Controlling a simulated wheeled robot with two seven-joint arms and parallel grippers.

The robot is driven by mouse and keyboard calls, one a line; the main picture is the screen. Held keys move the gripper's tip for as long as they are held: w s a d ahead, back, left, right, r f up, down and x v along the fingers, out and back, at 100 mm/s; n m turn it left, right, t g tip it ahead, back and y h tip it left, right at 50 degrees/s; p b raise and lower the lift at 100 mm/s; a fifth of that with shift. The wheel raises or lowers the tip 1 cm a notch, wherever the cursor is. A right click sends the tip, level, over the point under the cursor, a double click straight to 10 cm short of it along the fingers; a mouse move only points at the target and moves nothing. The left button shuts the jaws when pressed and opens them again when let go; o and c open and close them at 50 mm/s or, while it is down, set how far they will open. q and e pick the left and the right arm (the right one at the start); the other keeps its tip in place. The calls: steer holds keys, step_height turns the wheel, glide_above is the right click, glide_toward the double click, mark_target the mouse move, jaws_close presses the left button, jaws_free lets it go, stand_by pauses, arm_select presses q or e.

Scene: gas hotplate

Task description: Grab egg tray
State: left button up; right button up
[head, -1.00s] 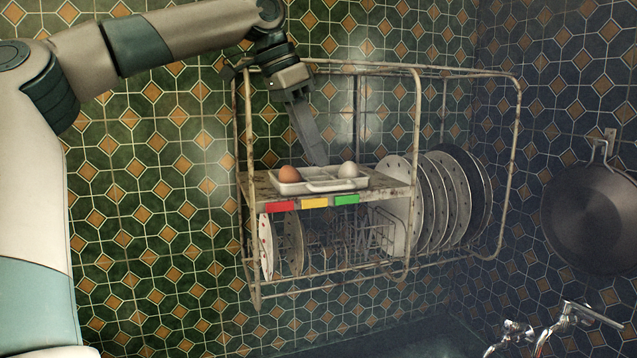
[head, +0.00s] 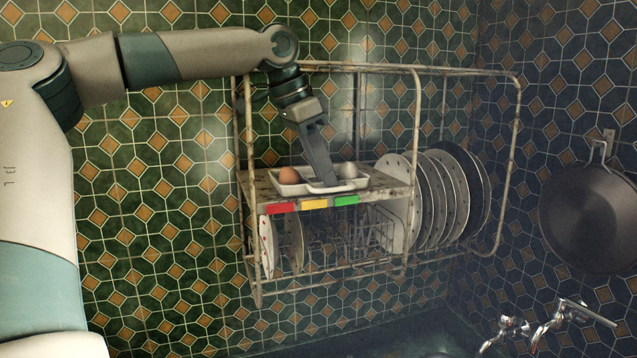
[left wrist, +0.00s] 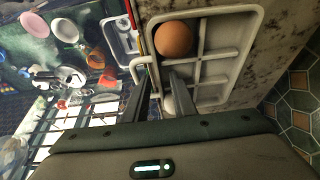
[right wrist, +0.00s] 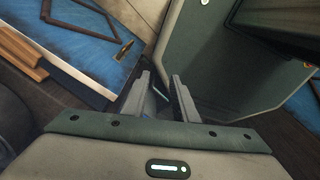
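The white egg tray (head: 287,189) sits on the top shelf of the wall rack, with a brown egg (head: 289,175) at its left and a white egg (head: 347,170) at its right. My left gripper (head: 327,183) points down at the tray's front middle. In the left wrist view, its fingers (left wrist: 158,73) are apart, on either side of the tray's near rim (left wrist: 138,62). The brown egg (left wrist: 174,39) lies beyond them, and the white egg (left wrist: 168,104) is partly hidden between them. My right gripper (right wrist: 160,76) is open and empty, away from the rack.
The rusty rack (head: 417,120) surrounds the shelf with thin bars. Several plates (head: 430,200) stand at its right. Red, yellow and green labels (head: 314,204) mark the shelf front. A pan (head: 592,215) hangs at right, above a tap (head: 565,318).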

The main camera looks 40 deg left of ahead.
arm_select(q)
jaws_close()
steer(key=shift+r, duration=0.1)
steer(key=shift+d+r+b, duration=0.1)
steer(key=shift+r+b, duration=0.05)
steer(key=shift+b, duration=0.5)
step_height(320, 180, up, 6)
steer(key=b, duration=0.2)
steer(key=s+d+b, duration=0.3)
steer(key=s+d, duration=0.1)
steer(key=d, duration=0.4)
steer(key=s+d+b, duration=0.4)
steer(key=s+d, duration=0.1)
steer(key=d, duration=0.4)
steer(key=shift+d+r, duration=0.3)
steer(key=shift+s, duration=0.1)
